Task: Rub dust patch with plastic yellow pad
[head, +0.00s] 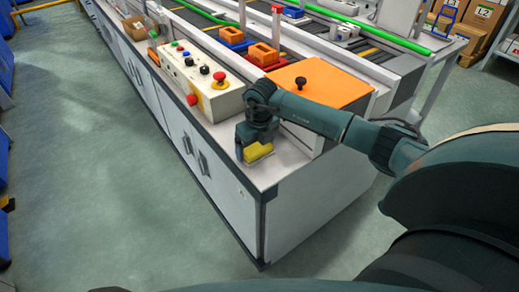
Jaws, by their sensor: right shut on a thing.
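My right gripper (256,143) is over the near corner of the white workbench (277,173), pointing down. It is shut on the yellow pad (257,152), which shows below the fingers, low over the benchtop. I cannot tell whether the pad touches the surface. No dust patch can be made out; the gripper and pad may hide it. My left gripper is not in view.
A control box (194,80) with buttons and a red emergency knob stands just behind the gripper. An orange lid (325,82) with a black knob is to the right. Orange blocks (263,54) sit on the line behind. Open floor (90,170) lies left.

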